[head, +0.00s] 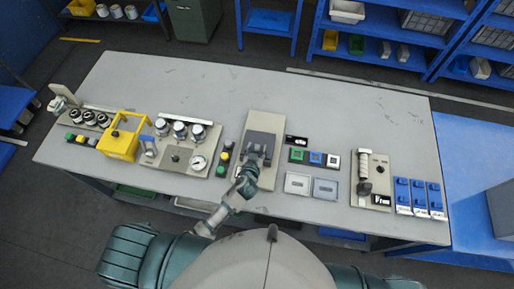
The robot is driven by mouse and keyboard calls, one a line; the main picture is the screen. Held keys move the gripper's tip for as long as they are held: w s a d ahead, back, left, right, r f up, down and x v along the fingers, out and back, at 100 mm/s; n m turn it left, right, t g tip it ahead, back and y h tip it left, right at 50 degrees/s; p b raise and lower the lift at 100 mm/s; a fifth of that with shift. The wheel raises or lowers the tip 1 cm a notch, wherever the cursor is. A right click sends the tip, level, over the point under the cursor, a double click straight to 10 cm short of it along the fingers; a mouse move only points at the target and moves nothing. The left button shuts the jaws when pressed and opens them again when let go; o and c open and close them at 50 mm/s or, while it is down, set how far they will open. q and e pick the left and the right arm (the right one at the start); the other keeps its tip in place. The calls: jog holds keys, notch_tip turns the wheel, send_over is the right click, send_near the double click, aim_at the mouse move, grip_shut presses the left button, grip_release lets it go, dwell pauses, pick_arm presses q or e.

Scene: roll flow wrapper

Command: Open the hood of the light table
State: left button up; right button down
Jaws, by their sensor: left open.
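A grey workbench (330,105) carries a row of panels and devices. No part is clearly marked as the light table or its hood. A beige unit (264,122) with a dark grey raised part stands near the middle of the bench. My left gripper (257,152) is open over the near end of this unit. It hides some of the dark part, and I cannot tell whether it touches it. A yellow box-shaped device (121,144) with a handle stands at the left. My right gripper is not in view.
Left of my gripper is a panel with knobs and a gauge (198,163). To its right are push-buttons (315,158), two pale square plates (298,184), a lever panel (371,180) and blue switches (419,197). The back of the bench is clear. Blue shelves (385,40) stand behind.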

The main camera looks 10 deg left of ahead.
aim_at(259, 140)
pick_arm(q)
jog(key=shift+w+f, duration=0.1)
jog(key=shift+w, duration=0.1)
grip_shut()
jog(key=w, duration=0.4)
jog(key=shift+w+b, duration=0.15)
jog(key=shift+b, duration=0.15)
grip_release()
